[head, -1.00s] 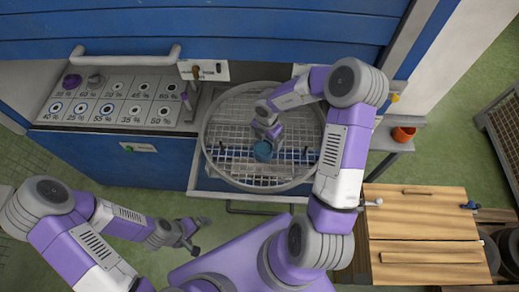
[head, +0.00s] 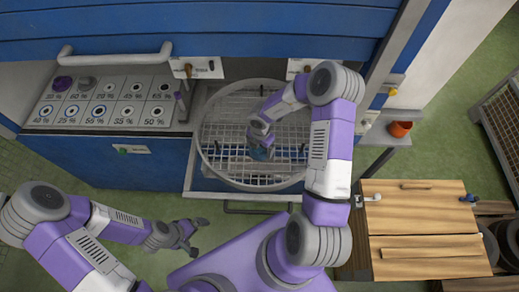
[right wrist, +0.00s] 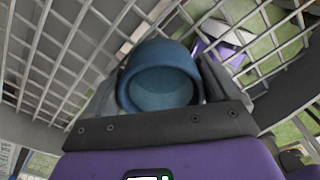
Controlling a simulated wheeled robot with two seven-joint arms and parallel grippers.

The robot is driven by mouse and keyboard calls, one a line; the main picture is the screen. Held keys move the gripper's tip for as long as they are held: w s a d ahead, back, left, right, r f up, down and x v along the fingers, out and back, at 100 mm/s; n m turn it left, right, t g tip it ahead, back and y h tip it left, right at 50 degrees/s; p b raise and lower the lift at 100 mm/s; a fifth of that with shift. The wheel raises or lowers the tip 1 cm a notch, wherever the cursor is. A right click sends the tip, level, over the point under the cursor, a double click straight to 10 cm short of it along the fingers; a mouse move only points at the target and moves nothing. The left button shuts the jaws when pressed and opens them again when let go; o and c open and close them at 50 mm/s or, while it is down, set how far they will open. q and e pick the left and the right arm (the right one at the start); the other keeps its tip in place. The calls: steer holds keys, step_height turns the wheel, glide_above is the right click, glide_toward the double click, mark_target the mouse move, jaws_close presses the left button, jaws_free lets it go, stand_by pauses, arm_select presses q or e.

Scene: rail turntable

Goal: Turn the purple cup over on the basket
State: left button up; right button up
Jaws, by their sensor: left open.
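A small purple round object (head: 63,84), probably the purple cup, sits at the back left of the marked panel; its details are too small to tell. My right gripper (head: 262,145) is over the round wire basket (head: 222,174). It is shut on a blue cup (head: 258,154), with a finger against each side. In the right wrist view, the blue cup (right wrist: 162,62) shows its open mouth, with basket wires behind it. My left gripper (head: 187,240) is open and empty, low in front of the blue cabinet, well away from the basket.
The marked panel (head: 100,119) with several ringed spots is left of the basket; a grey piece (head: 84,83) stands beside the purple one. An orange pot (head: 400,129) is on the right ledge. A wooden-topped cabinet (head: 418,217) stands at the lower right.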

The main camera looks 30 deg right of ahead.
mark_target(260, 150)
steer(key=c, duration=0.6)
step_height(260, 150, up, 10)
steer(key=p, duration=0.2)
steer(key=a+f+n+b, duration=0.1)
steer(key=a+n+b, duration=0.1)
steer(key=n, duration=0.9)
steer(key=a+f+n+b, duration=0.1)
steer(key=a+n+b, duration=0.1)
steer(key=n, duration=0.9)
steer(key=s+a+f+n+b, duration=0.1)
steer(key=a+f+n+b, duration=0.1)
steer(key=n, duration=0.9)
steer(key=shift+b, duration=0.65)
steer(key=n, duration=0.4)
steer(key=shift+s+a+f+b, duration=0.15)
steer(key=shift+a+b, duration=0.25)
steer(key=n, duration=0.3)
steer(key=shift+s+a+f+n+b, duration=0.1)
steer(key=shift+a+f+n+b, duration=0.1)
steer(key=shift+a+n+b, duration=0.15)
steer(key=n, duration=0.3)
steer(key=shift+s+a+f+n+b, duration=0.1)
steer(key=shift+a+f+n+b, duration=0.15)
steer(key=shift+b, duration=0.15)
steer(key=n, duration=0.5)
steer(key=shift+s+a+f+b, duration=0.15)
steer(key=shift+a+b, duration=0.2)
steer(key=shift+b, duration=0.05)
